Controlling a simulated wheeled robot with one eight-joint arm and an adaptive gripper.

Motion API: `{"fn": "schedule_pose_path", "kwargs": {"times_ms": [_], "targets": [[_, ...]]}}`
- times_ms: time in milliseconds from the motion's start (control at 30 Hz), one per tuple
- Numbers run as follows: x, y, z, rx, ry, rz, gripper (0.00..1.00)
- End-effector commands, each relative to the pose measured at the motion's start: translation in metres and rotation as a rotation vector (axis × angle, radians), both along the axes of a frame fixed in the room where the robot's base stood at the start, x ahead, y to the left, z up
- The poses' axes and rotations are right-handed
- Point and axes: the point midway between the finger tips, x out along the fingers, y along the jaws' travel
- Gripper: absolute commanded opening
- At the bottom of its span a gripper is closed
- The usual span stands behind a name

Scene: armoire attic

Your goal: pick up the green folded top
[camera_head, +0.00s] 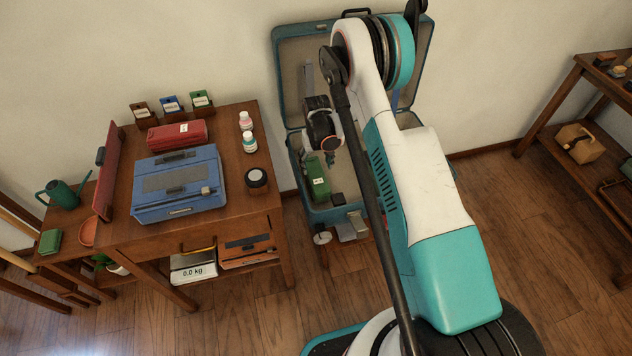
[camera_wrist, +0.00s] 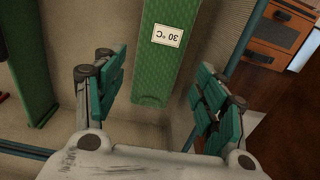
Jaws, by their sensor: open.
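The green folded top (camera_wrist: 160,65) is a long, narrow green textured piece with a white "30 °C" label in the wrist view. In the head view the labelled green top (camera_head: 318,180) sits in the left part of the open blue suitcase (camera_head: 294,152). My gripper (camera_wrist: 163,78) is open, with one teal-padded finger on each side of the top's near end. No contact shows, and a gap is visible on both sides. In the head view my arm covers part of the suitcase, and I cannot make out the fingers clearly.
Another green piece (camera_wrist: 30,62) lies at the left in the wrist view. The suitcase wall runs close by the right finger. A wooden table (camera_head: 240,120) with a blue toolbox (camera_head: 180,205) and bottles stands left of the suitcase. Shelves (camera_head: 545,110) stand at the right.

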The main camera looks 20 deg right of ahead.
Motion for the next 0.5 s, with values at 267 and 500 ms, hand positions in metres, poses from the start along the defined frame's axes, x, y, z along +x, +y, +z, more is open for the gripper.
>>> {"fn": "schedule_pose_path", "kwargs": {"times_ms": [267, 500], "targets": [[0.000, 0.000, -0.025, 0.000, 0.000, 0.000, 0.65], [-0.001, 0.001, -0.047, 0.000, 0.000, 0.000, 0.65]]}}
